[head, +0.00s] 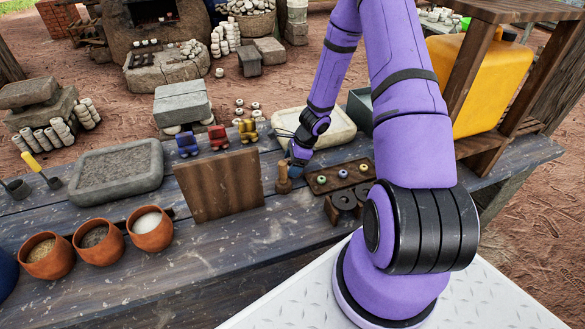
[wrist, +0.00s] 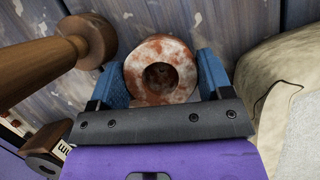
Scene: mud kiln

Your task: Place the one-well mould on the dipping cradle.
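The one-well mould (wrist: 137,87), as I take it, is a round, mottled white and red-brown piece with one dark hollow in its middle. It sits between the blue fingers of my gripper (wrist: 163,75) in the wrist view, and both fingers appear to press on its sides. In the head view my gripper (head: 298,160) is low over the table, behind a wooden knob-handled tool, and the mould cannot be made out there. A dark wooden piece with round openings (head: 345,204) stands to the right near the front edge; I cannot tell for sure whether it is the dipping cradle.
The knobbed wooden tool (head: 283,184) stands close to my gripper and also shows in the wrist view (wrist: 95,40). A board with coloured pieces (head: 341,175) lies to the right. A pale basin (head: 335,137) is behind. An upright wooden board (head: 219,187) stands to the left.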

